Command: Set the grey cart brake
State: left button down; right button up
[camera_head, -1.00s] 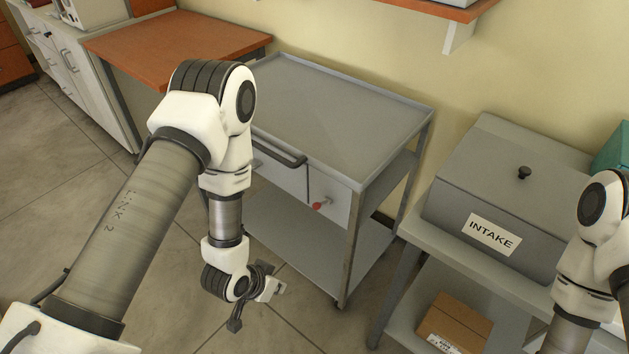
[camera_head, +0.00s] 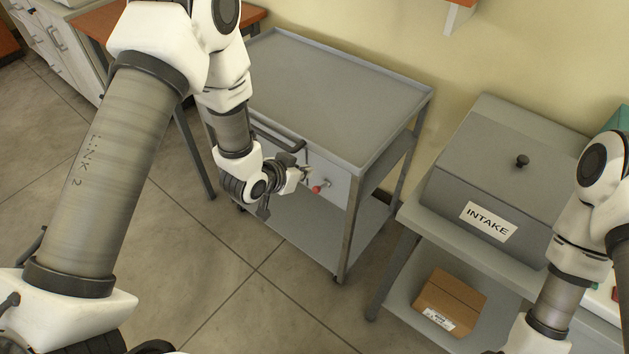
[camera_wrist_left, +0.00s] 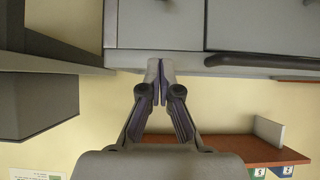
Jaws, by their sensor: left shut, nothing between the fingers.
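The grey cart (camera_head: 330,105) stands in the middle of the head view, with a flat tray top, a dark handle bar (camera_head: 278,138) and drawer fronts. A small red knob on a short stem (camera_head: 320,187), which looks like the brake control, sticks out from its front. My left gripper (camera_head: 305,175) is shut and empty, just left of the red knob; I cannot tell whether it touches it. In the left wrist view the shut fingertips (camera_wrist_left: 161,78) are in front of the cart's drawer front (camera_wrist_left: 155,25), and the knob does not show. My right gripper is out of the picture.
A grey box labelled INTAKE (camera_head: 455,165) stands on a grey bench to the right, with a cardboard box (camera_head: 449,303) on the shelf below. An orange-topped table (camera_head: 98,24) is behind my left arm. The floor (camera_head: 240,305) in front is clear.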

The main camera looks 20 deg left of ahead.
pick_arm(q)
jog(key=p, duration=0.1)
send_over(315, 188)
jog(key=w, duration=0.2)
jog(key=f, duration=0.4)
jog(key=shift+s+d+f, duration=0.1)
jog(key=shift+d+f, duration=0.2)
jog(key=shift+f, duration=0.1)
jog(key=shift+s+a+f+p, duration=0.2)
jog(key=shift+s+f, duration=0.2)
jog(key=shift+f, duration=0.25)
jog(key=shift+s+a+f+p, duration=0.1)
jog(key=shift+s+f+p, duration=0.1)
jog(key=shift+s+f, duration=0.3)
jog(key=shift+f, duration=0.6)
